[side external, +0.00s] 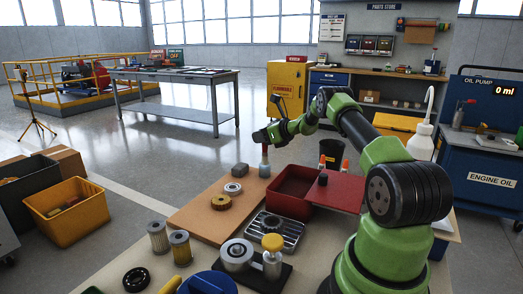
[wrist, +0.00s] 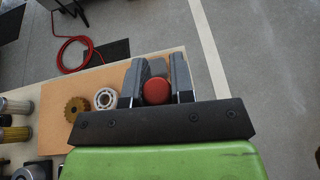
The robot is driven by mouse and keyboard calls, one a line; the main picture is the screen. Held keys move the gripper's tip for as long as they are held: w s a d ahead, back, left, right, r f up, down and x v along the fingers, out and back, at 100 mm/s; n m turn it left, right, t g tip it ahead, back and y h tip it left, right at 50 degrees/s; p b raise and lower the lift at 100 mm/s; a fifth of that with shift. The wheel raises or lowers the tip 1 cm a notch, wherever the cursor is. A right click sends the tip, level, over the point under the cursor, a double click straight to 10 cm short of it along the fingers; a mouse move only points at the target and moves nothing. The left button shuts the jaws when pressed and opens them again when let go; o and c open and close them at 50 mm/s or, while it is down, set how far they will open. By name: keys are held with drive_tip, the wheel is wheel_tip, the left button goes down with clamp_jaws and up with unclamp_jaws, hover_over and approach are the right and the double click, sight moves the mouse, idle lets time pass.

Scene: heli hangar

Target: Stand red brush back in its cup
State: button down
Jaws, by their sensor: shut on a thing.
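My gripper (side external: 264,141) is shut on the red brush (side external: 265,150) near the far edge of the work table. In the wrist view the brush shows end-on as a round red top (wrist: 157,91) between the two fingers of my gripper (wrist: 158,77). A small grey block-like thing (side external: 265,170) is directly under the red part in the side view. I cannot tell whether it is the cup or another part, nor whether the brush touches it. A black, open-topped container (side external: 331,153) stands farther right, apart from the brush.
A red open box (side external: 291,204) with a red panel beside it lies right of the brown board (side external: 195,222). A grey block (side external: 240,170), a pale ring (side external: 233,188) and a brass gear (side external: 221,202) are near my gripper. Metal filters stand at the board's near left.

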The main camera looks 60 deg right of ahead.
drive_tip(key=shift+f, duration=1.9)
drive_tip(key=shift+f, duration=0.2)
drive_tip(key=c, duration=1)
unclamp_jaws()
drive_tip(key=shift+r, duration=0.15)
